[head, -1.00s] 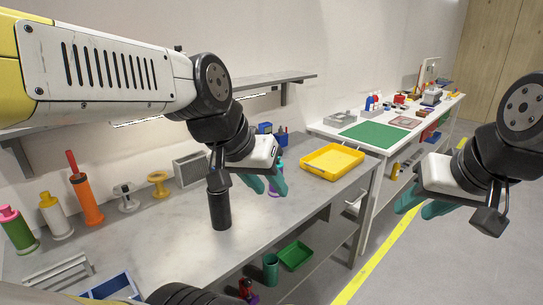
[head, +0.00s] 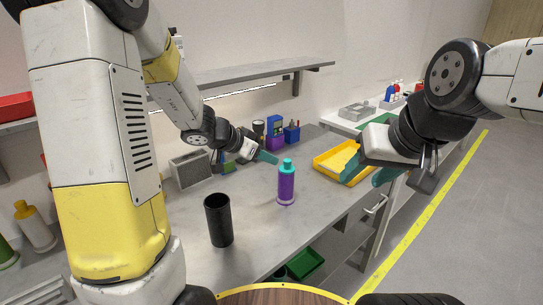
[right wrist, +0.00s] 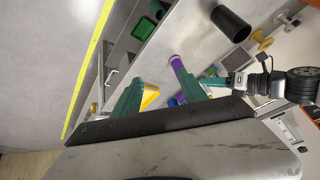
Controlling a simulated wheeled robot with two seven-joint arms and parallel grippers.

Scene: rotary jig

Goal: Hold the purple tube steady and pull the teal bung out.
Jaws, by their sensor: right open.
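The purple tube (head: 286,188) stands upright on the grey bench, with the teal bung (head: 287,166) in its top. My left gripper (head: 266,157) is just left of and behind the bung, apart from it in the picture. One teal finger shows clearly, so its opening is unclear. My right gripper (head: 366,176) is open and empty, to the right of the tube, near the yellow tray. In the right wrist view the purple tube (right wrist: 181,69) shows beyond the fingers; its bung is not clear there. My left gripper (right wrist: 212,82) also shows in that view.
A black cup (head: 218,220) stands left of the tube. A yellow tray (head: 335,160) lies to the right, partly behind my right gripper. A grey ribbed box (head: 191,169) and blue and purple holders (head: 275,138) stand at the back. Bare bench surrounds the tube.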

